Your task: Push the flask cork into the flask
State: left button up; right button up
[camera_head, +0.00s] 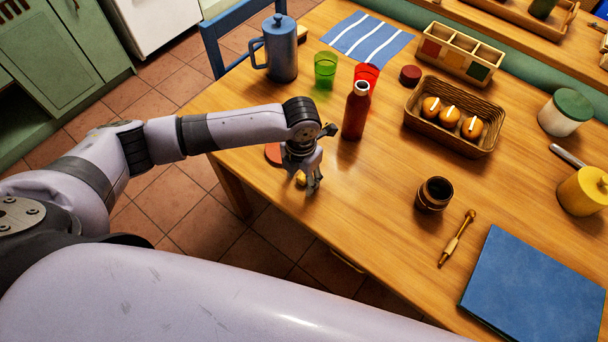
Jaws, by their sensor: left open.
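The flask (356,115) is a dark red bottle standing upright on the wooden table, near its left edge. Its pale-rimmed mouth looks dark and open. A small yellow-tan piece (301,180), apparently the flask cork, lies by the table's near left edge. My left gripper (313,187) points down right beside this piece, with its fingers open. It partly hides the piece, and I cannot tell whether they touch. The gripper is to the left of and nearer than the flask, apart from it. My right gripper is out of view.
A green cup (325,70), a red cup (367,74) and a blue jug (281,52) stand behind. An orange-red disc (273,153) lies partly under my wrist. A wicker basket (460,145), brown jar (434,195) and blue book (535,288) are to the right.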

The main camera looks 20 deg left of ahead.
pick_arm(q)
jog(key=shift+c, duration=0.5)
jog(key=c, duration=0.8)
jog(key=shift+r, duration=0.1)
